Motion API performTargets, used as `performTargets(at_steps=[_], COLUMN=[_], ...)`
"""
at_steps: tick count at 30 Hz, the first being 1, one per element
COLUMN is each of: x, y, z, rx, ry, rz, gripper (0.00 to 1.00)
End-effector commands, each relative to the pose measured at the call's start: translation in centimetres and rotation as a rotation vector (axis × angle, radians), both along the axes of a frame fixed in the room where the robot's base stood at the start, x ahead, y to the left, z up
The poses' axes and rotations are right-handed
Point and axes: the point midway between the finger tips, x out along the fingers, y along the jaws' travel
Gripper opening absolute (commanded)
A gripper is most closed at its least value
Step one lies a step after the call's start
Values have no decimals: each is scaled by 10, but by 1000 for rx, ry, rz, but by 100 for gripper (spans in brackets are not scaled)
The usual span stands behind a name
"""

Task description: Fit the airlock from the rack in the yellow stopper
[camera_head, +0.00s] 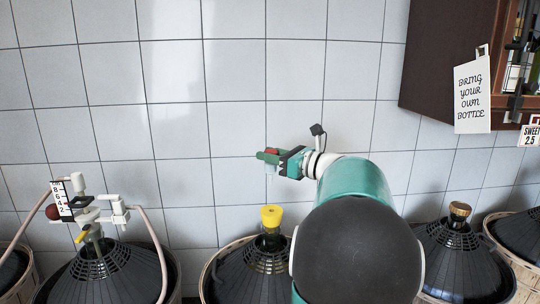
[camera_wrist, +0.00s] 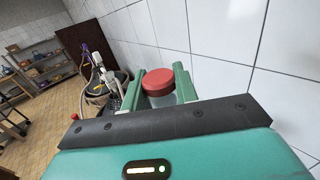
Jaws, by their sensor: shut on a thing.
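The yellow stopper (camera_head: 271,216) sits upright in the neck of the middle demijohn (camera_head: 258,262). My gripper (camera_head: 268,156) is above the stopper, in front of the tiled wall, and shut on the airlock (camera_wrist: 158,82). The airlock has a red cap and a clear body between the green fingers in the wrist view (camera_wrist: 165,86). In the head view its red cap (camera_head: 272,151) shows at the fingers, and a faint clear part hangs below them, apart from the stopper. Its lower end is hard to make out.
A demijohn (camera_head: 103,272) at left carries a white fitting (camera_head: 92,210) with hoses. A corked demijohn (camera_head: 459,250) stands at right, partly hidden by my arm. A dark cabinet (camera_head: 440,65) with a paper sign (camera_head: 471,95) hangs upper right. The rack is not identifiable.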

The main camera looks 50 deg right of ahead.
Motion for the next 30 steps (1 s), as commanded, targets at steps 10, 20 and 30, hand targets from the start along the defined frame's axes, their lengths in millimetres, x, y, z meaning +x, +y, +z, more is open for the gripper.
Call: performTargets(at_steps=[10, 20, 30], x=[0, 1, 1], y=[-1, 0, 0], z=[-29, -57, -65], rx=[1, 0, -1], ry=[1, 0, 0], rz=[-2, 0, 0], gripper=[8, 8, 8])
